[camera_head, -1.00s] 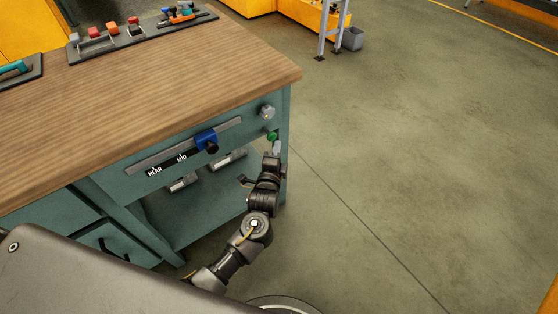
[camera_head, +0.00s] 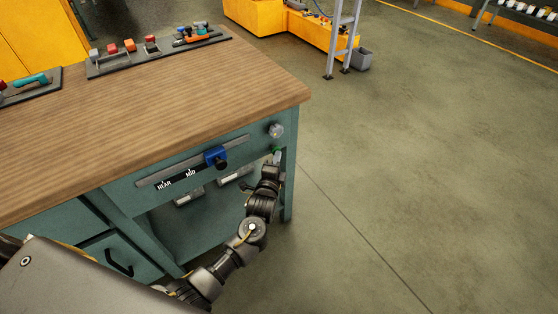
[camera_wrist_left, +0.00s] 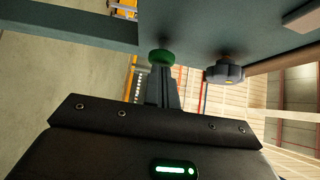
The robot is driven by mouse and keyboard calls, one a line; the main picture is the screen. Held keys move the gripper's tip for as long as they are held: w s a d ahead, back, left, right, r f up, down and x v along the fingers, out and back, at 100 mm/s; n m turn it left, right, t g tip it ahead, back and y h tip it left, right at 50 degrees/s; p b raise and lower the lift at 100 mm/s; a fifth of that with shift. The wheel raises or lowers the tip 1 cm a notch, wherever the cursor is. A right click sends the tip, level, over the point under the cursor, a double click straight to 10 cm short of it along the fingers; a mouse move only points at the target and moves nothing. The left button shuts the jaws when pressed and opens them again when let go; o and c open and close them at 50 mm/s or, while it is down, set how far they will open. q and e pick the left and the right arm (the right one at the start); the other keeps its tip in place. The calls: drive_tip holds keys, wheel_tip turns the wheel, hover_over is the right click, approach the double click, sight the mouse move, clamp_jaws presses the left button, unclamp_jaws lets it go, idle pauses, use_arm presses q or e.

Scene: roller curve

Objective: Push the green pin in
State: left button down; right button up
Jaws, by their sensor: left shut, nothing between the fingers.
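The green pin (camera_head: 276,150) sits on the teal front of the workbench near its right corner, below a grey knob (camera_head: 276,130). My left gripper (camera_head: 277,158) is shut and empty, with its fingertips at the green pin and covering part of it. In the left wrist view the shut fingers (camera_wrist_left: 160,75) point straight at the round green pin head (camera_wrist_left: 160,57), and the tips appear to touch it. The grey knob (camera_wrist_left: 223,73) is to the right there. How far the pin stands out is hard to tell. My right gripper is not in view.
A blue slider (camera_head: 216,156) on a grey rail with labels is left of the pin. The wooden worktop (camera_head: 190,100) overhangs above and bears trays of tools and coloured buttons (camera_head: 130,46). The floor right of the bench is open.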

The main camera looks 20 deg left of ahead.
use_arm(q)
drive_tip(key=shift+w+a+r, duration=0.1)
drive_tip(key=shift+a+r, duration=0.1)
drive_tip(key=shift+a, duration=0.2)
drive_tip(key=s+d+p, duration=0.2)
drive_tip(key=s+d, duration=0.2)
drive_tip(key=s, duration=0.8)
drive_tip(key=shift+s+d+f, duration=0.2)
drive_tip(key=shift+s+d, duration=0.2)
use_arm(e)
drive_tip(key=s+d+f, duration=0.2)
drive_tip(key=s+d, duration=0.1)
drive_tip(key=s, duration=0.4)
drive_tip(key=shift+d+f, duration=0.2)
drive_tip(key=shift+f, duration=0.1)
